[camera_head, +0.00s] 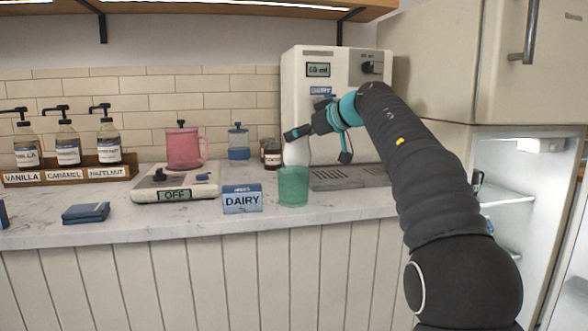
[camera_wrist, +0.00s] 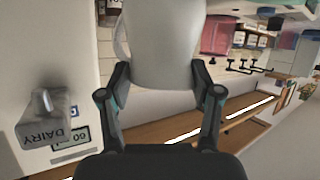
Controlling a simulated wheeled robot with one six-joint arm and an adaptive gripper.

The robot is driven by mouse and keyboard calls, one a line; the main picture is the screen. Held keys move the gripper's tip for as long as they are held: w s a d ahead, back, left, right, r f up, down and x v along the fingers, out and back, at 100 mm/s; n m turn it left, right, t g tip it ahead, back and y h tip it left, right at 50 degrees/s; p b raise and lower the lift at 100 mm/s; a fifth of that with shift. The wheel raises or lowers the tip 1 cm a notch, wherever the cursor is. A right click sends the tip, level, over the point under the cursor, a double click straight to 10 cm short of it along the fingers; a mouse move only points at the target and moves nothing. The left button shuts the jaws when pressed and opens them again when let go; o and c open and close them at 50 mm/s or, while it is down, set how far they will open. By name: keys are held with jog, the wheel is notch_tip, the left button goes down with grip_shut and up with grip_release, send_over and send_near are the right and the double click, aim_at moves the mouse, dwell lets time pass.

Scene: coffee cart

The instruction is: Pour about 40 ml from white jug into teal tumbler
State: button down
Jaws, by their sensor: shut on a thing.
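The white jug (camera_head: 297,153) is held below my gripper (camera_head: 322,124) in the head view, just above and partly behind the teal tumbler in the picture. In the wrist view the white jug (camera_wrist: 160,42) sits between the two fingers of my gripper (camera_wrist: 160,82), with its handle at the left. The gripper is shut on the jug. The teal tumbler (camera_head: 293,187) stands upright on the counter, right of the DAIRY sign. It is translucent, and I cannot tell whether it holds liquid. The inside of the jug is hidden.
A scale reading OFF (camera_head: 174,190) is left of the DAIRY sign (camera_head: 242,201). A pink pitcher (camera_head: 184,150) and blue-banded jar (camera_head: 238,147) stand behind. The coffee machine (camera_head: 310,85) has a drip tray (camera_head: 347,179). The counter (camera_head: 150,222) has bare room at its front.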

jog(key=shift+w+d+f, duration=0.1)
jog(key=shift+w+f, duration=0.05)
jog(key=shift+f, duration=1.15)
jog(key=shift+n+t, duration=0.7)
jog(key=shift+t, duration=0.2)
jog(key=shift+s+r, duration=0.7)
jog(key=shift+r, duration=0.2)
jog(key=shift+s+r, duration=0.65)
jog(key=shift+r, duration=0.25)
jog(key=shift+s+a+n+t+y, duration=0.15)
jog(key=shift+s+n+t+y, duration=0.9)
jog(key=shift+s+n, duration=0.35)
jog(key=shift+s+a+n+t+y, duration=0.15)
jog(key=shift+s+n+t+y, duration=0.9)
jog(key=shift+s+n, duration=0.35)
jog(key=shift+f+n+y, duration=0.4)
jog(key=shift+n, duration=0.2)
jog(key=shift+f+n+b, duration=0.4)
jog(key=shift+b, duration=0.45)
jog(key=shift+s+t+y+b, duration=0.1)
jog(key=shift+t+y+b, duration=0.2)
